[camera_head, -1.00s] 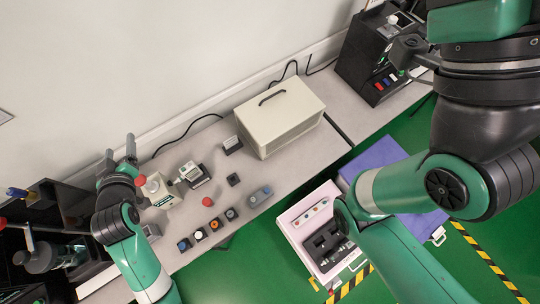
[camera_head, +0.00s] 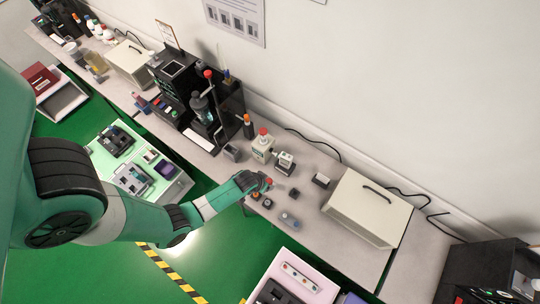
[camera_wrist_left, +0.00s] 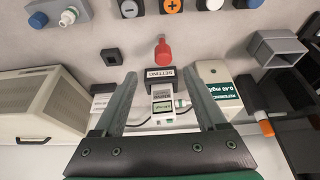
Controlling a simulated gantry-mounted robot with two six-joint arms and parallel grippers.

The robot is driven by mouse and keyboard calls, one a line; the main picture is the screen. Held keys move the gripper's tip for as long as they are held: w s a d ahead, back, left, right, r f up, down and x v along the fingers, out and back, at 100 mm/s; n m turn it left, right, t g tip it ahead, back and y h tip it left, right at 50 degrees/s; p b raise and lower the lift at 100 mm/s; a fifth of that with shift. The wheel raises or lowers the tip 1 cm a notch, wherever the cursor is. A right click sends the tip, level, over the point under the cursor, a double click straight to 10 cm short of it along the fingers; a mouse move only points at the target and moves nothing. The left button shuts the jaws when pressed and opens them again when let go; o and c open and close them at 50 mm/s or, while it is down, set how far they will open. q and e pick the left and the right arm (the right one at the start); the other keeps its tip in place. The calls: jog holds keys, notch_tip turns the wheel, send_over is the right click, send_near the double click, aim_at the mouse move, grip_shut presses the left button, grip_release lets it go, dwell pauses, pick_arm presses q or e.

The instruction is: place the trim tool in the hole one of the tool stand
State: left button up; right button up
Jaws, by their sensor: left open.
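My left gripper (camera_wrist_left: 158,95) is open and empty above the bench, its fingers pointing toward the small testers; in the head view its hand (camera_head: 256,183) is at the bench's front edge. A red-handled piece (camera_wrist_left: 162,51), possibly the trim tool, stands on the bench ahead of the fingertips and apart from them. A small tester (camera_wrist_left: 163,100) with a display shows between the fingers, behind a dark SETTING block (camera_wrist_left: 160,76). A small black block with a square hole (camera_wrist_left: 111,57) is left of the red piece. I cannot tell which thing is the tool stand. My right gripper is not in view.
A cream REFERENCE box (camera_wrist_left: 214,72) stands right of the fingers; a grey open-ended holder (camera_wrist_left: 278,49) is beyond it. A large cream case (camera_head: 368,207) is to the right. Round-faced blocks, one orange (camera_wrist_left: 171,5), line the front. A black rack (camera_head: 232,105) stands further left.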

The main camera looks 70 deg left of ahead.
aim_at(269, 181)
pick_arm(q)
jog(key=b+x, duration=0.4)
jog(key=x, duration=0.1)
jog(key=shift+w+f, duration=0.15)
jog(key=b+x, duration=0.4)
jog(key=shift+a+f, duration=0.3)
jog(key=shift+a, duration=0.05)
jog(key=shift+a+f+b, duration=0.1)
jog(key=shift+f+b, duration=0.2)
jog(key=shift+b, duration=0.05)
jog(key=shift+r, duration=0.15)
grip_shut()
